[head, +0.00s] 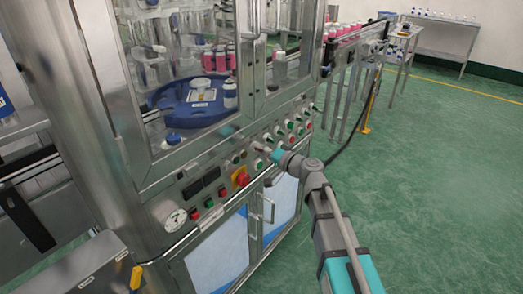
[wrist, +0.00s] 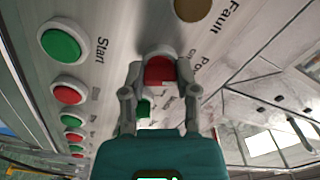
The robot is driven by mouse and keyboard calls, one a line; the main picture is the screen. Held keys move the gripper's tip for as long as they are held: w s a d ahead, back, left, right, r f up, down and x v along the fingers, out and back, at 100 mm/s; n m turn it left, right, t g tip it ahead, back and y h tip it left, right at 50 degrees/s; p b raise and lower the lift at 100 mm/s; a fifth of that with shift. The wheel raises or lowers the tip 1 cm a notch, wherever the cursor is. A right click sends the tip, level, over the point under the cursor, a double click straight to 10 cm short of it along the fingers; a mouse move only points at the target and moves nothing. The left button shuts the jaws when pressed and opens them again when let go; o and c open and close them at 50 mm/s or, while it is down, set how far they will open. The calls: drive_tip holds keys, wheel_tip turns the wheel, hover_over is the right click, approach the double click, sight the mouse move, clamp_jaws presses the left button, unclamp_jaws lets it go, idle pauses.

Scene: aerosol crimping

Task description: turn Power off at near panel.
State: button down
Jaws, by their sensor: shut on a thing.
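The near panel is a slanted steel strip (head: 215,192) with several buttons, lamps and displays, on the front of the glass-walled machine. In the wrist view a red knob (wrist: 160,70) in a pale collar sits between the two fingers of my gripper (wrist: 161,78). The fingers are shut on its sides. A label partly covered by a finger begins with "Po" beside it. In the head view my gripper (head: 268,152) is at the panel, and its tip hides the knob there.
A green Start button (wrist: 61,43) and a red button (wrist: 69,90) lie left of my gripper. An amber lamp (wrist: 195,7) marked Fault is above. A yellow-backed red switch (head: 242,178) and a gauge (head: 174,220) are further along. Green floor (head: 440,190) is clear at right.

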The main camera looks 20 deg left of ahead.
drive_tip(key=shift+n, duration=0.5)
drive_tip(key=shift+c, duration=1.8)
unclamp_jaws()
drive_tip(key=shift+s+d, duration=0.1)
drive_tip(key=shift+d, duration=0.05)
drive_tip(key=v, duration=1.1)
drive_tip(key=shift+d, duration=0.35)
drive_tip(key=shift+s, duration=0.1)
